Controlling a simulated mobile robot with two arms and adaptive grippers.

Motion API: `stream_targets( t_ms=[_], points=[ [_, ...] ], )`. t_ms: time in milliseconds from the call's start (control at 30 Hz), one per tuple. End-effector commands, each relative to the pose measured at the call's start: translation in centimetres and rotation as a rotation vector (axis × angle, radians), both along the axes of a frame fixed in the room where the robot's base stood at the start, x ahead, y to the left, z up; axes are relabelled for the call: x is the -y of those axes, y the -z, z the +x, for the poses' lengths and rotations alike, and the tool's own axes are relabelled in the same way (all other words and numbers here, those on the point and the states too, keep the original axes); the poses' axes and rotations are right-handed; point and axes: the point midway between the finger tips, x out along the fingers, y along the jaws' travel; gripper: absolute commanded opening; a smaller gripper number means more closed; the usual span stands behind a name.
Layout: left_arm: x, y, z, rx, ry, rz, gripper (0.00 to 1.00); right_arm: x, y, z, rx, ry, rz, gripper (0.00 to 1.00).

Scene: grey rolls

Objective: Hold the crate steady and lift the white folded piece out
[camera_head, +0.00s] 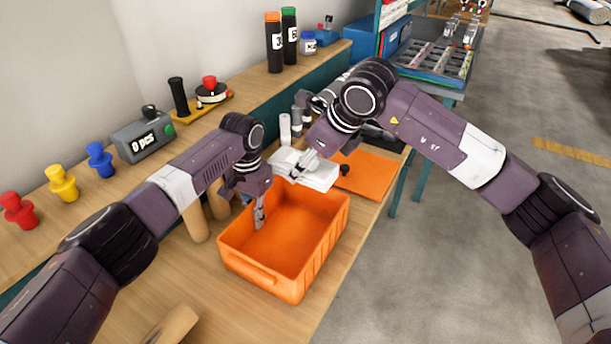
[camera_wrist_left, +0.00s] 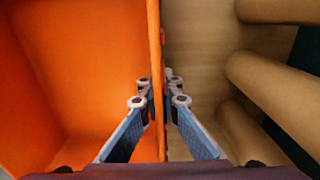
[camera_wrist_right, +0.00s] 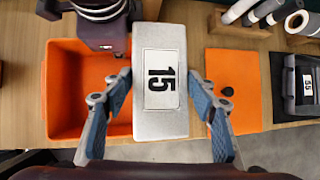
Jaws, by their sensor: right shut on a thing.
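The orange crate (camera_head: 250,275) stands on the wooden bench and its visible inside is empty. My left gripper (camera_head: 259,214) has its fingers on both sides of the crate's wall; the left wrist view shows this wall (camera_wrist_left: 155,45) pinched between the fingertips (camera_wrist_left: 159,95). The white folded piece (camera_head: 317,178) is outside the crate, beyond its far end. In the right wrist view the piece (camera_wrist_right: 162,120) bears a "15" label. My right gripper (camera_wrist_right: 159,76) is shut on its two sides. Its height above the bench is hard to tell.
An orange mat (camera_head: 365,177) with a small dark knob lies right of the white piece. A grey scale (camera_head: 143,136) and coloured knobs stand on the back ledge. The bench's front edge is close to the crate.

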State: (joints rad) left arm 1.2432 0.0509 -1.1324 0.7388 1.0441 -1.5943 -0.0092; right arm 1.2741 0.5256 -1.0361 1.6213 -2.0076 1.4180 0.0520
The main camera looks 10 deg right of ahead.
Motion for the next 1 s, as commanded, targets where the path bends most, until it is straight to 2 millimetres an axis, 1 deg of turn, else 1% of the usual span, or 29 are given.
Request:
stream_targets(
  t_ms=[100, 300, 333, 500, 733, 833, 933, 1000],
  points=[
    [0.0, 0.0, 0.0, 0.001, 0.000, -0.001, 0.00, 0.0, -0.3, 0.0, -0.001, -0.001, 0.000, 0.24],
    [0.0, 0.0, 0.0, 0.001, 0.000, -0.001, 0.00, 0.0, -0.3, 0.0, 0.000, 0.001, 0.001, 0.24],
    [0.0, 0.0, 0.0, 0.001, 0.000, -0.001, 0.07, 0.0, -0.4, 0.0, 0.000, 0.001, 0.001, 0.24],
    [0.0, 0.0, 0.0, 0.001, 0.000, -0.001, 0.25, 0.0, -0.3, 0.0, 0.000, 0.001, 0.001, 0.24],
    [0.0, 0.0, 0.0, 0.000, 0.000, 0.000, 0.25, 0.0, -0.3, 0.0, 0.000, 0.001, 0.001, 0.24],
    [0.0, -0.4, 0.0, 0.001, 0.000, -0.001, 0.25, 0.0, -0.3, 0.0, 0.000, 0.001, 0.001, 0.24],
    [0.0, -1.5, 0.1, 0.002, 0.001, -0.002, 0.25, 0.0, -0.3, 0.0, 0.000, 0.001, 0.001, 0.24],
    [0.0, -2.8, 0.1, 0.004, 0.000, -0.002, 0.25, 0.0, -0.3, 0.0, 0.000, 0.001, 0.001, 0.24]
  ],
)
